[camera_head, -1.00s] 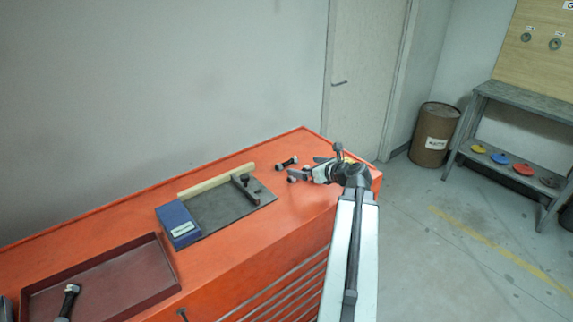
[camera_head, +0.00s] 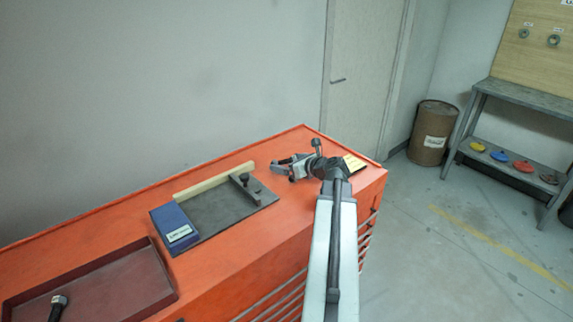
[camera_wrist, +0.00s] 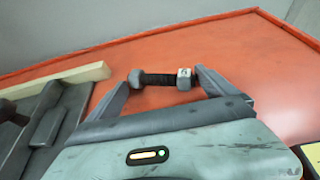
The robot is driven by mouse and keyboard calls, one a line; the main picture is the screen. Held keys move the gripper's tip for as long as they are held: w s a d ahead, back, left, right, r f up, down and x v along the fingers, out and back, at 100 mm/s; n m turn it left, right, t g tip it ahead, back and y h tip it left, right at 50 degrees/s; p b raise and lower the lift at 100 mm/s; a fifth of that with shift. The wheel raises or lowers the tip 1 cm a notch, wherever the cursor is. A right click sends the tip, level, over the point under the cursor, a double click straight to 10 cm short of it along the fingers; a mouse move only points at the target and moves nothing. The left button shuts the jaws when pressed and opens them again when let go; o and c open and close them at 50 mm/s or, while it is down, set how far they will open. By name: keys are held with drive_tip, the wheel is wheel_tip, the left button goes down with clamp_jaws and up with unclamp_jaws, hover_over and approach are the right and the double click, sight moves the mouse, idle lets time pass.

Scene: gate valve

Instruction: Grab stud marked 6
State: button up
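In the wrist view a short stud (camera_wrist: 158,79) with a black threaded middle and grey nuts at both ends lies on the orange bench top. Its right nut bears a white mark that looks like a 6. My gripper (camera_wrist: 161,80) is open, with one finger beyond each end of the stud. I see no clear grip on it. In the head view my gripper (camera_head: 292,166) is low over the far right part of the bench, and the stud is hidden or too small to make out there.
The orange bench (camera_head: 215,262) holds a dark plate with a wooden strip (camera_head: 214,182) and a blue block (camera_head: 175,226), left of my gripper. A dark red tray (camera_head: 130,275) with another stud (camera_head: 58,306) stands at the near left. A yellow note (camera_head: 354,162) lies at the right.

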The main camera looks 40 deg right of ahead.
drive_tip(key=shift+s+d, duration=0.15)
drive_tip(key=shift+d, duration=0.05)
drive_tip(key=c, duration=1)
drive_tip(key=shift+o, duration=0.2)
drive_tip(key=shift+s+d, duration=0.1)
drive_tip(key=shift+r, duration=0.1)
wheel_tip(320, 180, up, 10)
drive_tip(key=p, duration=1)
